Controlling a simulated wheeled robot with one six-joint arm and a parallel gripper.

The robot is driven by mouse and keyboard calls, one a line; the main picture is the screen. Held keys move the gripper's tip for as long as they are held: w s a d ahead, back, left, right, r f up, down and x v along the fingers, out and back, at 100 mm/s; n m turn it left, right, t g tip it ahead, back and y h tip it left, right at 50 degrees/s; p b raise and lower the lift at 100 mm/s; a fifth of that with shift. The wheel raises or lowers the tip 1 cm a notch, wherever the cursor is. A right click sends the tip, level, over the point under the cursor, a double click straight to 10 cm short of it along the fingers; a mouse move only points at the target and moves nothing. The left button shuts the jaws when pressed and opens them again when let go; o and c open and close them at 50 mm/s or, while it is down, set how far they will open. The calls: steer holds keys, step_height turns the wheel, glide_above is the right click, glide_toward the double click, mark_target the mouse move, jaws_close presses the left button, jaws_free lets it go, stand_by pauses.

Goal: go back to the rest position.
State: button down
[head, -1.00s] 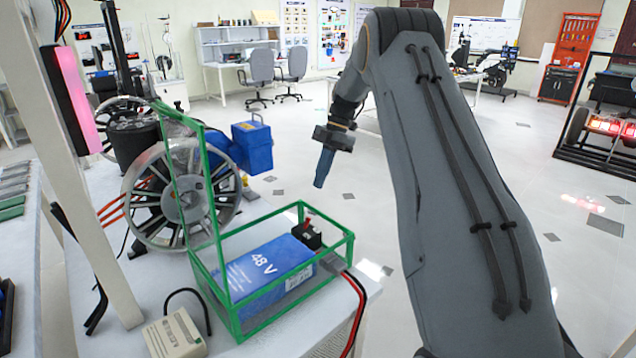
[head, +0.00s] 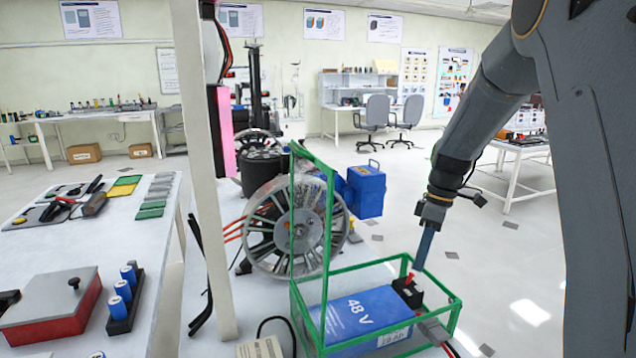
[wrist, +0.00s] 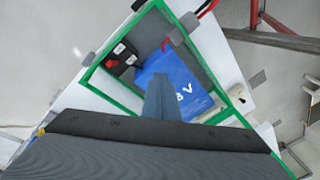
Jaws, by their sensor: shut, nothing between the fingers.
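My gripper (head: 420,262) hangs from my arm at the right of the head view, fingers pointing down and nothing held. Its closed blue-grey fingers also show in the wrist view (wrist: 162,92). In the head view the fingertips appear just above a black block with a red part (head: 408,291), at the back right of a green-framed tray (head: 455,322). A blue 48 V battery (head: 358,312) lies in the tray. In the wrist view the fingers cover part of the battery (wrist: 190,100), and the black block (wrist: 122,55) is left of them. The gap in height is unclear.
A spoked wheel hub (head: 298,232) and a blue container (head: 367,190) are behind the tray. The tray's tall green upright (head: 328,235) and a pale post (head: 203,180) stand left. Open floor (head: 500,255) lies right of the tray.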

steer(key=s+a+f+m, duration=0.1)
steer(key=s+m, duration=0.3)
steer(key=s, duration=0.4)
steer(key=s+a+f+m+t+h, duration=0.1)
steer(key=s+m, duration=0.3)
steer(key=s, duration=0.4)
steer(key=s+a+f+m+h, duration=0.1)
steer(key=s+a+m, duration=0.2)
steer(key=s, duration=0.5)
steer(key=shift+a+m+t, duration=0.35)
steer(key=shift+m+t, duration=0.05)
steer(key=shift+m, duration=0.2)
